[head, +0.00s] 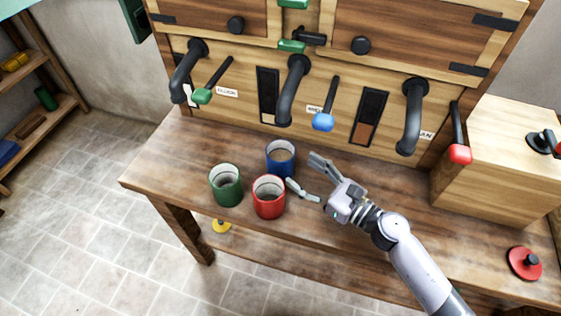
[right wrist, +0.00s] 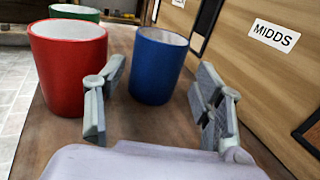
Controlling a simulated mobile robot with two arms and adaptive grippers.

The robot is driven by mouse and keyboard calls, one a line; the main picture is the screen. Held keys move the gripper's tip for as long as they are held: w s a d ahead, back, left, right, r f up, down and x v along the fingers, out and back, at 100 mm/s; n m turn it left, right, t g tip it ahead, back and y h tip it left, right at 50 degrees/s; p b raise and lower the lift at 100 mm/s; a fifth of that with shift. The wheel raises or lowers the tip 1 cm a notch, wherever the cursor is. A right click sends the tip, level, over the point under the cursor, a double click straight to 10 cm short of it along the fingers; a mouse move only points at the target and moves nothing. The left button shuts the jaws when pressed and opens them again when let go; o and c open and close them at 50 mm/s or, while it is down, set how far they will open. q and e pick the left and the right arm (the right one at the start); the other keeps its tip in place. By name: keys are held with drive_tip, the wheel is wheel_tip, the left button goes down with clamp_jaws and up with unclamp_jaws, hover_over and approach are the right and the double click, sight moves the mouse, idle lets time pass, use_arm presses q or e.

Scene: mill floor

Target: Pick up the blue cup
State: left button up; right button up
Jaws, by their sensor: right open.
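In the right wrist view the blue cup lies between the two finger lines but beyond the tips. One finger is close beside the red cup (head: 268,197). My left gripper is not in view.
The green cup (head: 226,186) stands left of the red cup near the bench's (head: 170,165) front edge. Dark spouts (head: 296,92) and levers with a blue handle (head: 323,121) and a green handle (head: 202,96) overhang the back. A wooden box (head: 495,165) stands at right.

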sight(292, 163)
drive_tip(key=shift+w+a, duration=0.4)
drive_tip(key=shift+a, duration=0.05)
drive_tip(key=p+x, duration=0.2)
drive_tip(key=x, duration=0.2)
drive_tip(key=shift+w+a+r, duration=0.1)
drive_tip(key=shift+a+r, duration=0.1)
drive_tip(key=shift+w+a+f, duration=0.1)
drive_tip(key=shift+w+a, duration=0.1)
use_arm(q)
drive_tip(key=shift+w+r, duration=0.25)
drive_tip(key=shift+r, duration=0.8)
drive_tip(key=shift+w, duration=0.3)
use_arm(e)
drive_tip(key=c, duration=1)
